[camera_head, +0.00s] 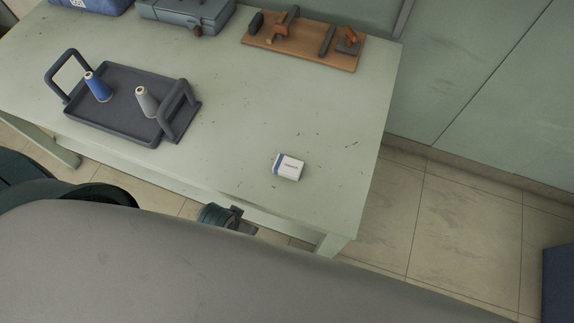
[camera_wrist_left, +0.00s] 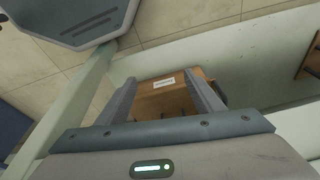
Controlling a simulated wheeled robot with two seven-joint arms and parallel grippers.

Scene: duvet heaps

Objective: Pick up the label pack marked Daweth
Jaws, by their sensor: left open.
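A small white label pack with a blue end (camera_head: 289,167) lies flat on the pale green table (camera_head: 235,150), near its front right part. It has dark print, too small to read surely. My left gripper (camera_wrist_left: 162,77) is open in the left wrist view, with nothing between its fingers. Beyond the fingers that view shows a brown box-like thing (camera_wrist_left: 165,101) bearing a white printed label (camera_wrist_left: 164,83). The label pack on the table cannot be made out there.
A dark tray (camera_head: 120,125) with two handles holds a blue cone spool (camera_head: 98,88) and a grey one (camera_head: 147,103). A wooden board with tools (camera_head: 300,47) and a grey-blue case (camera_head: 185,15) stand at the back. The table around the pack is clear.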

